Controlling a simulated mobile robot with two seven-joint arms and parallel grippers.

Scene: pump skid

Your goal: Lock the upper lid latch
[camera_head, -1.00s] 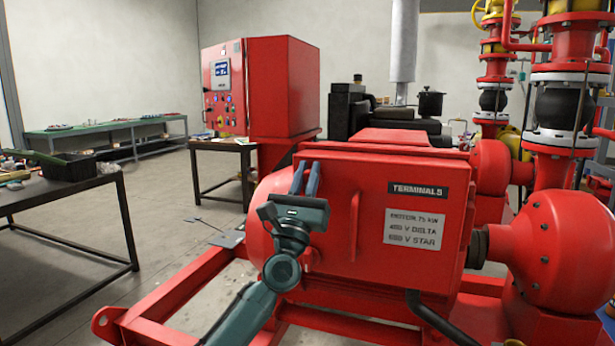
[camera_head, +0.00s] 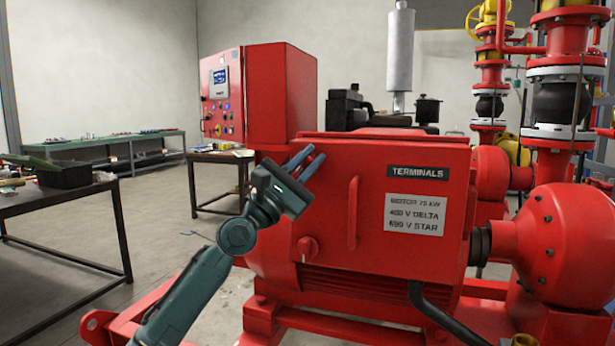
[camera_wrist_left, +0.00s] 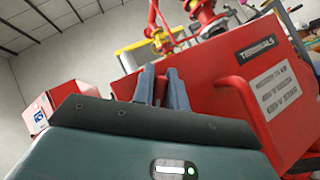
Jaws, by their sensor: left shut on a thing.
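The red terminal box (camera_head: 400,255) has its lid facing me, with a TERMINALS label, a rating plate and a vertical handle (camera_head: 353,212). My left gripper (camera_head: 316,153) is at the lid's upper left corner, its fingers pointing up and right. It is shut on the upper lid latch, which the fingers hide, so its angle cannot be told. The lower lid latch (camera_head: 307,247) is a red knob at the lid's lower left, in plain view. In the left wrist view the fingers (camera_wrist_left: 160,72) stand close together beside the lid's edge. My right gripper is not in view.
A red control cabinet (camera_head: 280,95) stands behind on the left. Dark-framed tables (camera_head: 75,205) stand at the left. Red pump casing (camera_head: 555,235) and pipework are at the right. Red skid rails (camera_head: 135,305) run below the motor.

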